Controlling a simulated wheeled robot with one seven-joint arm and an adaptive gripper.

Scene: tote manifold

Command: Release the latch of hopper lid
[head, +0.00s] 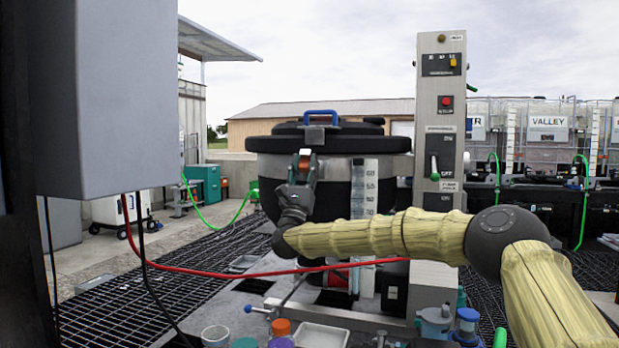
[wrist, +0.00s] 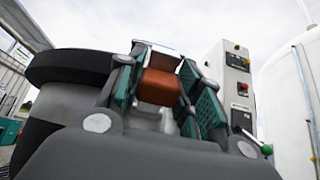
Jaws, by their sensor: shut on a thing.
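The hopper (head: 335,185) is a dark round tank with a black lid (head: 365,143) and a blue handle (head: 321,117) on top. The lid lies down on the tank. The orange-red latch (head: 305,153) is at the front of the lid rim, below a metal plate. My gripper (head: 302,172) reaches up to it from below. In the wrist view the orange latch piece (wrist: 160,86) sits between the teal-padded fingers, which are shut on it. A silvery part shows just below and above it. The fingers hide the latch's lower end in the head view.
A grey control column (head: 440,120) with switches stands right of the hopper. A clear graduated scale (head: 364,188) is on the hopper's front. A grey box (head: 110,90) blocks the left. Cups and a white tray (head: 322,336) lie in front.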

